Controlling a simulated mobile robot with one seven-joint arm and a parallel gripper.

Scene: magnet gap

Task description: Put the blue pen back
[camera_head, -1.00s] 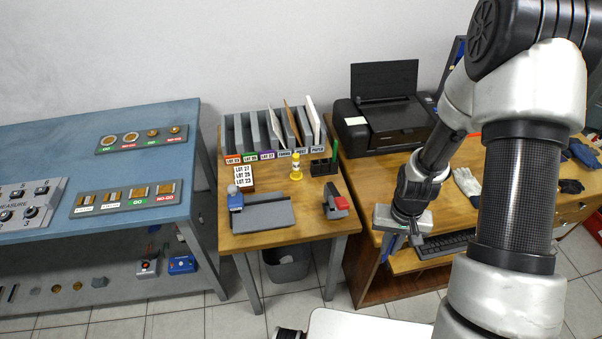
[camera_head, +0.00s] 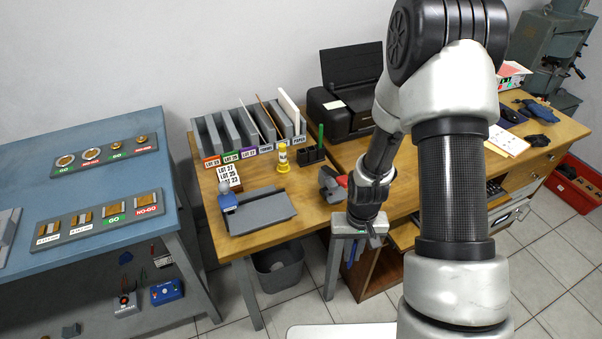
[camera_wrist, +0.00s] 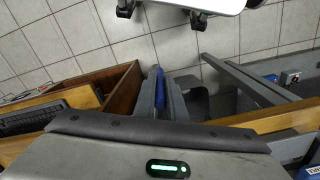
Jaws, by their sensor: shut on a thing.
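My gripper (camera_head: 362,240) is shut on the blue pen (camera_head: 350,251), in front of the seam between the small table and the printer desk. The pen hangs downward below the gripper. In the wrist view, the pen (camera_wrist: 160,88) shows as a blue strip between my grey fingers (camera_wrist: 160,98), over the floor. A black pen holder (camera_head: 311,155) stands toward the back right of the small table, with a green pen (camera_head: 321,138) upright in it. My gripper is apart from the holder, nearer the front.
A red-and-grey device (camera_head: 333,184) stands on the small table between my gripper and the holder. A yellow stamp (camera_head: 283,160), a grey tray (camera_head: 262,212) and a file rack (camera_head: 245,130) share the table. The printer (camera_head: 342,105) stands behind right. A bin (camera_head: 278,266) is below.

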